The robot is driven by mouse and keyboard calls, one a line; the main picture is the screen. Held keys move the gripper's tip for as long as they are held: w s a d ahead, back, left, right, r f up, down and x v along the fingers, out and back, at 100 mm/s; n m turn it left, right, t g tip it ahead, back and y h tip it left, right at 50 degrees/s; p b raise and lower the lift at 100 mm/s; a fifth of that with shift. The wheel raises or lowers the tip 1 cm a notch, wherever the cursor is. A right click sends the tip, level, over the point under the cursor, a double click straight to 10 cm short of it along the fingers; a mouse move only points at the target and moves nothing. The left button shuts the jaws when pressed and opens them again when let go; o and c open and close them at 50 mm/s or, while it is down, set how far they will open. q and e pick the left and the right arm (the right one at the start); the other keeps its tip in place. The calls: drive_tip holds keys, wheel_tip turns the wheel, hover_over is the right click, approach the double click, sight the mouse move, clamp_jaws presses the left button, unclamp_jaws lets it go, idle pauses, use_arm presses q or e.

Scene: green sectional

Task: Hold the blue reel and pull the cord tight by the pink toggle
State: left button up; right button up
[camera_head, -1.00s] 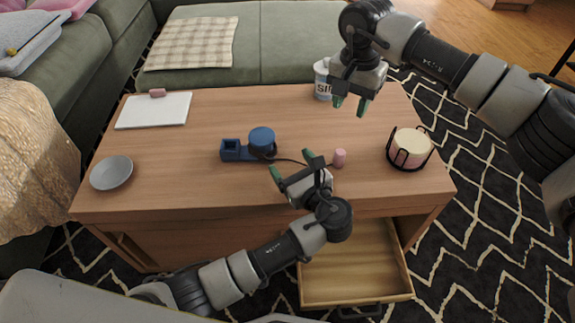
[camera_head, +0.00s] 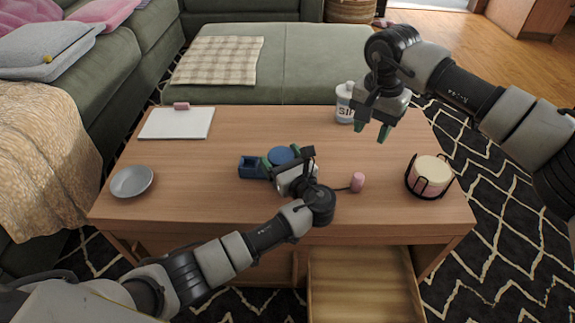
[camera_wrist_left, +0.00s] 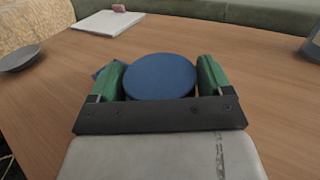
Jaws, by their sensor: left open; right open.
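The blue reel (camera_head: 281,155) sits on the wooden table beside a small blue block-shaped part (camera_head: 252,167). My left gripper (camera_head: 286,160) is open at the reel. In the left wrist view the reel's round top (camera_wrist_left: 160,76) lies between the two green fingertips, with a finger on either side; I cannot tell whether they touch it. The pink toggle (camera_head: 357,182) stands to the right on the table, with a short piece of dark cord (camera_head: 342,188) showing at its left. The rest of the cord is hidden behind my left gripper. My right gripper (camera_head: 370,132) is open and empty above the table's back right.
A candle in a black holder (camera_head: 430,177) is at the right edge. A grey plate (camera_head: 132,181) and a white board (camera_head: 176,123) lie left. An open drawer (camera_head: 365,285) juts out in front.

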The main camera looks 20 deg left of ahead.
sight(359, 176)
use_arm(q)
drive_tip(key=c, duration=0.7)
idle(0.7)
use_arm(e)
drive_tip(key=shift+o, duration=1.2)
drive_tip(key=shift+f, duration=0.2)
drive_tip(key=shift+o, duration=0.3)
drive_tip(key=shift+m, duration=0.7)
drive_tip(key=f, duration=1)
drive_tip(key=shift+w+a+f, duration=0.25)
drive_tip(key=shift+w+f, duration=0.05)
drive_tip(key=shift+f, duration=0.1)
drive_tip(key=shift+s+d+f, duration=0.15)
drive_tip(key=shift+f, duration=1.4)
drive_tip(key=shift+s+d+f, duration=0.1)
drive_tip(key=shift+s+f, duration=0.05)
drive_tip(key=shift+f, duration=1.35)
